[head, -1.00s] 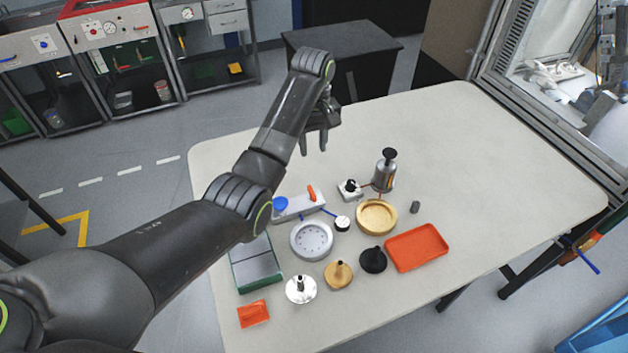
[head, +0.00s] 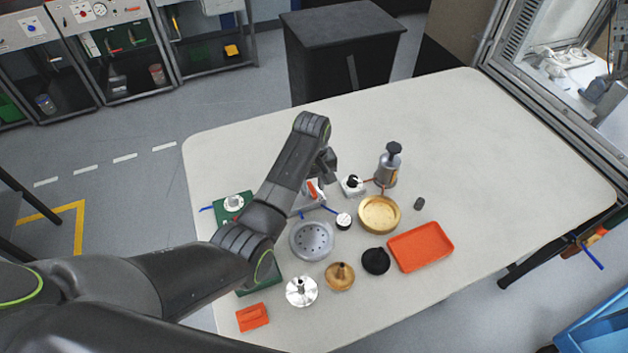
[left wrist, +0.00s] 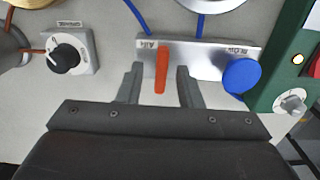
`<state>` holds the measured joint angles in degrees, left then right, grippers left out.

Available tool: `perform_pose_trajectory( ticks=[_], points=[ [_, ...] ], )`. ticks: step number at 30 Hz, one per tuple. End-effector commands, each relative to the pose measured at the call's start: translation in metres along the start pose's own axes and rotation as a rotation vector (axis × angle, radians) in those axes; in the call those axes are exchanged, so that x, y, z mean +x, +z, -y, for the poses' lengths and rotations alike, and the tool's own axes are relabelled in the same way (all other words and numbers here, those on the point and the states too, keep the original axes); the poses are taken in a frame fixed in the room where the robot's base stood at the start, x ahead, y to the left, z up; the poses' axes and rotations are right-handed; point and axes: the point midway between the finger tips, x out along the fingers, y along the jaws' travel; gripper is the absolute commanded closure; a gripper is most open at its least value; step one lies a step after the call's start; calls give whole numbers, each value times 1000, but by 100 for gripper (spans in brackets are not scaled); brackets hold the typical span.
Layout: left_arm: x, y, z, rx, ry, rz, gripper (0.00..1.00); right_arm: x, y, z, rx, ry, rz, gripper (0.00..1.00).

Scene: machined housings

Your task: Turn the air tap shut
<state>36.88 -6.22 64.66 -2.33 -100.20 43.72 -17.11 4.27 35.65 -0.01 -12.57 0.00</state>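The air tap is an orange-red lever (left wrist: 161,67) on a silver block (left wrist: 200,58) labelled "AIR" in the left wrist view. The lever lies across the block and points toward my gripper. In the head view the lever (head: 312,190) shows just beside my wrist. My left gripper (left wrist: 160,78) is open, with one finger on each side of the lever and a gap on both sides. In the head view its fingers are mostly hidden behind my arm. My right gripper is not in view.
A blue knob (left wrist: 241,75) sits on the same block. A black dial (left wrist: 65,58) on a grey box stands to its left. In the head view, a gold dish (head: 379,214), a silver bottle (head: 387,167) and an orange tray (head: 421,247) stand nearby. The table's back right is clear.

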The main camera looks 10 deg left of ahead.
Motion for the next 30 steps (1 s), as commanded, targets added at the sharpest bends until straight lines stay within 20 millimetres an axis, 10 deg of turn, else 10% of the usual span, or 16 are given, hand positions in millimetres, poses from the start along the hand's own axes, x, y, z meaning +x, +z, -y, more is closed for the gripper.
perform_pose_trajectory(
  ticks=[6, 14, 30],
  points=[
    [0, 0, 0, 0, 0, 0, 69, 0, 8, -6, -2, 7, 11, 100],
    [0, 0, 0, 0, -1, 0, 100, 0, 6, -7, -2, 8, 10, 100],
    [0, -1, 0, 119, -1, -2, 100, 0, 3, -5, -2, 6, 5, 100]
  ],
)
